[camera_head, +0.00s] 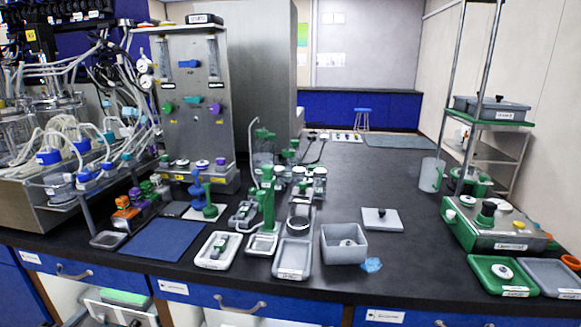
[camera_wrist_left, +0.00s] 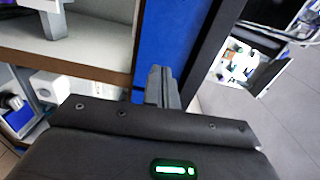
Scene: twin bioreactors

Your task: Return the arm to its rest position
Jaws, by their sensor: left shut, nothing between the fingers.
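My left gripper (camera_wrist_left: 162,88) shows in the left wrist view, its two dark grey fingers together and nothing held between them. It points at a blue panel (camera_wrist_left: 158,40) beside an open shelf and is below or in front of the bench furniture, away from the bench-top items. I cannot make out either gripper clearly in the head view. My right gripper is not seen.
A dark bench top (camera_head: 345,185) carries several trays, a grey open box (camera_head: 343,245) and a green-based device (camera_head: 492,225). Tubed bioreactor equipment (camera_head: 60,140) fills the left. Blue drawers (camera_head: 225,300) run along the front. Grey floor (camera_wrist_left: 270,130) shows at right in the wrist view.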

